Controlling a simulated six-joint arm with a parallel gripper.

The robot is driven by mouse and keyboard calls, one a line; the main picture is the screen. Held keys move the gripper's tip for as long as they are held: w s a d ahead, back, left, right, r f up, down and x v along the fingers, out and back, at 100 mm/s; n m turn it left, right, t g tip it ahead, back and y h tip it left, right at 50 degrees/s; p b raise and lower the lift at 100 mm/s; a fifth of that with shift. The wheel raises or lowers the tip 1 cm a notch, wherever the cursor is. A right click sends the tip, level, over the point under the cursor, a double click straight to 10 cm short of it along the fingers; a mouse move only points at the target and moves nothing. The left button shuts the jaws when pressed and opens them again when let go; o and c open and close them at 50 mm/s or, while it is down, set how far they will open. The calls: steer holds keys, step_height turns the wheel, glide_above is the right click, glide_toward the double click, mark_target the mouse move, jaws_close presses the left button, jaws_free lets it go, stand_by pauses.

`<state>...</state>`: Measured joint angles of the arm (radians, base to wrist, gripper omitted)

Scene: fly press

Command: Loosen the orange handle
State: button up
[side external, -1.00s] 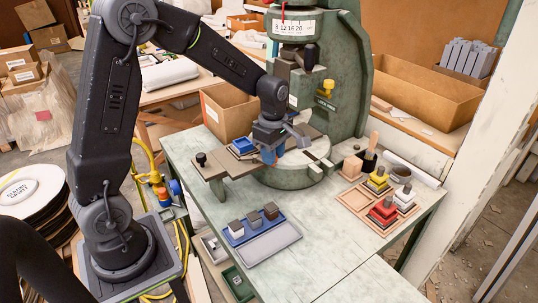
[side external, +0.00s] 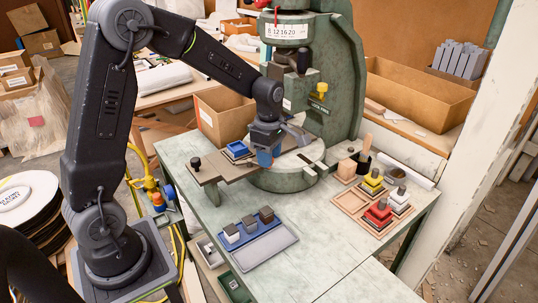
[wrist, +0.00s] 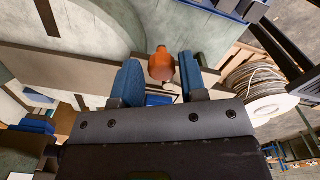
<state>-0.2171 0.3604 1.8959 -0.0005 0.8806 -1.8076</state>
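The orange handle (wrist: 161,65) shows in the wrist view as a rounded orange knob. It lies between the blue-padded fingertips of my gripper (wrist: 160,78), with a gap visible on each side. My gripper is open and I see no grip on the handle. In the side view my gripper (side external: 265,157) is low over the plate beside the round bed of the green press (side external: 338,70). The handle is largely hidden behind the fingers there.
A black knob (side external: 195,163) stands on the plate's left end. A wooden tray (side external: 349,203) with coloured stamped blocks is at right. A cardboard box (side external: 222,118) stands behind. The table's front middle is clear.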

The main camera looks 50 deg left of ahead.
steer(key=shift+o, duration=1.1)
step_height(320, 180, up, 14)
steer(key=shift+f, duration=0.15)
steer(key=s+d+m+t, duration=0.2)
steer(key=s+d+m, duration=0.2)
steer(key=s+m, duration=0.6)
steer(key=s+d+m+t, duration=0.3)
steer(key=s+d+m, duration=0.2)
steer(key=s+m, duration=0.5)
steer(key=m, duration=0.3)
steer(key=shift+s+t, duration=0.2)
steer(key=shift+t, duration=0.1)
